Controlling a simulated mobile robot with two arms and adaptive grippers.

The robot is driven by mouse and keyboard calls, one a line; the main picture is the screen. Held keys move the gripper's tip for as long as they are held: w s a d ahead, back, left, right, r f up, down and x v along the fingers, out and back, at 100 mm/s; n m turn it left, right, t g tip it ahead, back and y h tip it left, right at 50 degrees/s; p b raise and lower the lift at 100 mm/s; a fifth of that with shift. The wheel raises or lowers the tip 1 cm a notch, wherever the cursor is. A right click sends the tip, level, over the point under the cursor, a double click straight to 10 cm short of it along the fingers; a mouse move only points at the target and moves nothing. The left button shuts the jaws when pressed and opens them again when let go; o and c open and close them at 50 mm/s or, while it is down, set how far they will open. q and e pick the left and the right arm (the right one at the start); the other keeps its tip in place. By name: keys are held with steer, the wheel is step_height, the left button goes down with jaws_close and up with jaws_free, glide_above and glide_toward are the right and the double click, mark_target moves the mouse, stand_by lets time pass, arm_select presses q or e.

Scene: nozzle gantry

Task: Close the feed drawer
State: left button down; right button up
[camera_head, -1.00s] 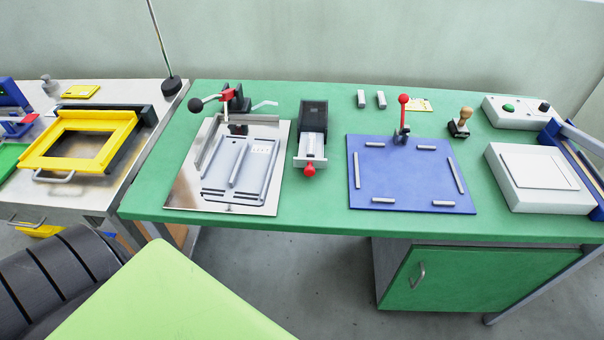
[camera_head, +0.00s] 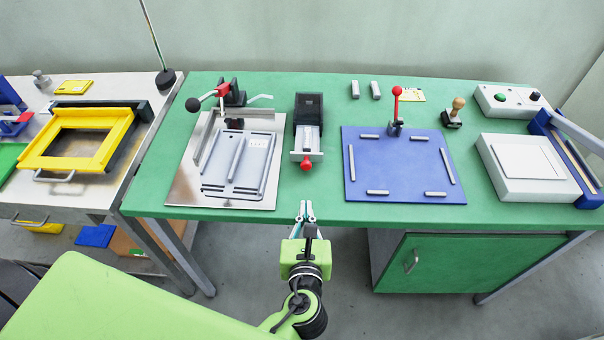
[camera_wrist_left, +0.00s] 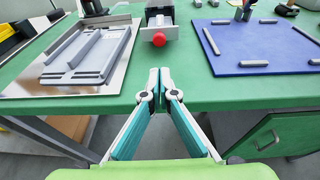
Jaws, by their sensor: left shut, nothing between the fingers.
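The feed drawer (camera_head: 307,141) is a light grey tray with a red knob (camera_head: 306,165) on its front. It sticks out of a dark housing (camera_head: 309,106) towards the front of the green table. The drawer front (camera_wrist_left: 158,33) and its red knob also show at the top middle of the left wrist view. My left gripper (camera_head: 306,206) is at the table's front edge, below the knob in the picture and apart from it. Its fingertips (camera_wrist_left: 159,73) are together with nothing between them, pointing towards the drawer. My right gripper is in neither view.
A metal plate with a grey fixture (camera_head: 240,160) lies left of the drawer. A blue board (camera_head: 400,165) with small grey bars and a red-knobbed lever (camera_head: 396,110) lies right. The table strip (camera_head: 320,208) before the drawer is clear. A yellow frame (camera_head: 78,140) is on the left bench.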

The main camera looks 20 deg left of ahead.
arm_select(q)
steer(key=p, duration=0.2)
glide_toward(307, 141)
steer(key=s+f, duration=0.1)
steer(key=s+d+f, duration=0.1)
steer(key=s+f, duration=0.1)
steer(key=shift+s, duration=0.1)
steer(key=w+a, duration=0.1)
steer(key=w, duration=0.3)
steer(key=w+a, duration=0.1)
steer(key=w, duration=0.2)
steer(key=w+a, duration=0.1)
steer(key=w, duration=0.3)
steer(key=shift+w+a+b, duration=0.25)
steer(key=shift+w+b, duration=0.15)
steer(key=shift+w+r, duration=0.1)
steer(key=shift+r, duration=0.2)
steer(key=shift+a, duration=0.1)
